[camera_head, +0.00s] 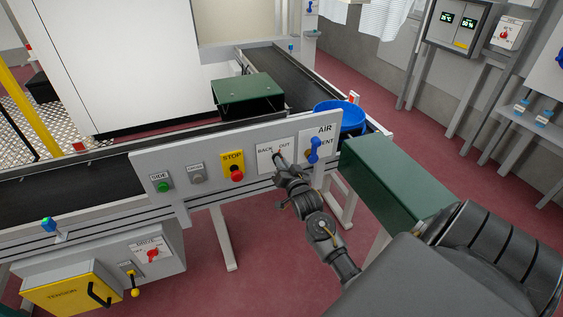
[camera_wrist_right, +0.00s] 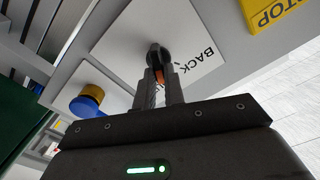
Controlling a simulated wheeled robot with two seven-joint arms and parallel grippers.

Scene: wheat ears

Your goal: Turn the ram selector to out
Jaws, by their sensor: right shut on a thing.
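The ram selector is a dark knob (camera_wrist_right: 157,53) on a white plate marked BACK and OUT (camera_head: 266,156), on the grey control panel. My right gripper (camera_head: 279,161) reaches up to this plate from below right and covers most of the knob in the head view. In the right wrist view the fingers (camera_wrist_right: 158,80) are shut on the knob, with a bit of orange showing between them. The word BACK shows beside the knob there; OUT is hidden. Which mark the knob points to cannot be told. My left gripper is not in view.
On the same panel, a red stop button (camera_head: 236,173) on yellow sits left of the selector. A blue air handle (camera_head: 314,149) sits close to its right. A green box-like surface (camera_head: 395,185) and a blue tub (camera_head: 341,121) are further right.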

